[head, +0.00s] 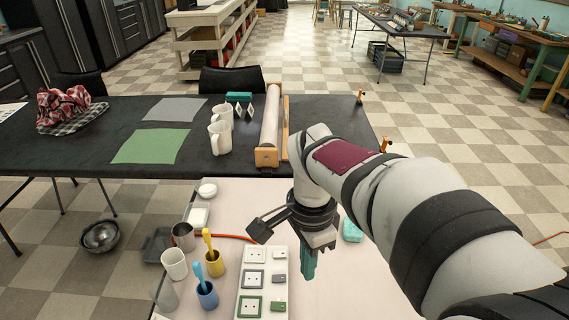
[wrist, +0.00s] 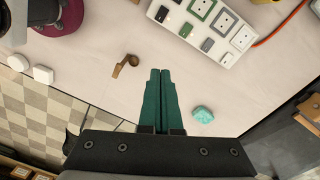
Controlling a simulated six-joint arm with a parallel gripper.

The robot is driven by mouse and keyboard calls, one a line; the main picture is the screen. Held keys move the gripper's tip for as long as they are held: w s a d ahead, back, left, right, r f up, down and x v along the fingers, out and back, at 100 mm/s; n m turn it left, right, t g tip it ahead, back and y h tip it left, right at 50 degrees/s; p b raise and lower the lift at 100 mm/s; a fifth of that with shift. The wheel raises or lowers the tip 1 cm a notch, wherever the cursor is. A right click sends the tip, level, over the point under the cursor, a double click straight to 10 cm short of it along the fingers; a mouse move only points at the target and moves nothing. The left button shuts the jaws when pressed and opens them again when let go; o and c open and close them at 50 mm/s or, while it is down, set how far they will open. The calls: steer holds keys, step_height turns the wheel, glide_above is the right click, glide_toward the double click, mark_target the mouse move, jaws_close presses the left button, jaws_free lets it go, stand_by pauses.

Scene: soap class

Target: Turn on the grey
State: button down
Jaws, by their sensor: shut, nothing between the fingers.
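A white power strip (head: 262,285) lies on the pale table, with sockets in coloured frames and a small switch beside each. In the head view, the middle socket has a dark grey frame, with a grey switch (head: 280,280) to its right. The strip also shows at the top of the wrist view (wrist: 228,58), with several small switches along its near side. Whether the grey switch is on is too small to tell. My gripper (head: 307,270) has teal fingers, shut and empty, pointing down to the right of the strip. In the wrist view, the fingertips (wrist: 160,72) are apart from the strip.
A teal lump (wrist: 203,114) and a brass-coloured piece (wrist: 125,65) lie near my fingers. Blue (head: 207,294) and yellow (head: 215,263) cups with brushes stand left of the strip. An orange cable (head: 225,236) runs behind it. Bare tabletop surrounds my fingertips.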

mark_target(284, 278)
steer(key=w+a+f+m+h, duration=0.1)
steer(key=w+a+f+m, duration=0.4)
steer(key=w, duration=0.5)
steer(key=shift+w+a+f, duration=0.25)
steer(key=shift+w+a, duration=0.1)
steer(key=shift+a, duration=0.25)
steer(key=f, duration=0.4)
steer(key=d+f, duration=0.1)
steer(key=f, duration=0.9)
steer(key=shift+d, duration=0.35)
steer(key=shift+d+f, duration=0.1)
steer(key=shift+f, duration=0.05)
